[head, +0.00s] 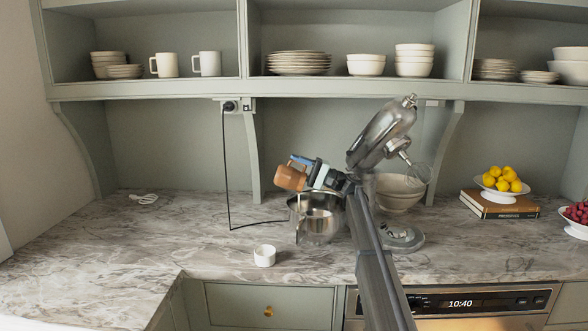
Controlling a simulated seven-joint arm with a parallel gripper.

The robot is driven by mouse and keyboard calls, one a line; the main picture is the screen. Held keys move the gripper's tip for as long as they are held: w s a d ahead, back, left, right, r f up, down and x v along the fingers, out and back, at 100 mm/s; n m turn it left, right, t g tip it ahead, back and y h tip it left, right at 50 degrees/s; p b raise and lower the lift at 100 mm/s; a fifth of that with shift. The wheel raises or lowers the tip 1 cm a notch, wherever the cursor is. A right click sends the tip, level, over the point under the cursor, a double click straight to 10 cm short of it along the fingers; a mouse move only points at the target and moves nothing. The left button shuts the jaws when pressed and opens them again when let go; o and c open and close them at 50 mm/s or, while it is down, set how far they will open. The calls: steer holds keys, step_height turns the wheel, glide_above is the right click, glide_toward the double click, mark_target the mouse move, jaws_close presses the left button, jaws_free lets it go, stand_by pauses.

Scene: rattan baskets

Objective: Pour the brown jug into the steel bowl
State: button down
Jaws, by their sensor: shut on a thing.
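The brown jug (290,179) is held tilted on its side, above and slightly left of the steel bowl (318,228) in the head view. My gripper (304,170) reaches it from the right and is shut on it. Part of the jug is hidden behind the gripper. The shiny steel bowl stands on the marble counter, left of my arm. A pale tone shows inside the bowl or on its wall; I cannot tell whether it is contents or a reflection. No stream from the jug can be made out.
A stand mixer (383,135) with raised head and a pale bowl (399,194) stands close right of my arm. A small white cup (264,256) sits front left of the steel bowl. A black cord (227,170) hangs behind. Books (497,211) lie right. The left counter is mostly clear.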

steer(key=shift+d+r+y, duration=0.1)
steer(key=shift+d+y, duration=0.4)
stand_by(1.7)
steer(key=shift+d+y, duration=0.25)
steer(key=shift+y, duration=0.15)
steer(key=shift+s+d, duration=0.1)
steer(key=shift+d, duration=0.05)
steer(key=shift+d+y, duration=0.1)
steer(key=shift+y, duration=0.2)
steer(key=shift+a+f+h, duration=0.2)
steer(key=shift+a+h, duration=0.2)
steer(key=shift+h, duration=0.2)
steer(key=h, duration=0.1)
steer(key=a+h, duration=0.1)
steer(key=h, duration=0.1)
steer(key=shift+w+r, duration=0.2)
steer(key=shift+r, duration=0.15)
steer(key=shift+a+h, duration=0.4)
steer(key=shift+h, duration=0.8)
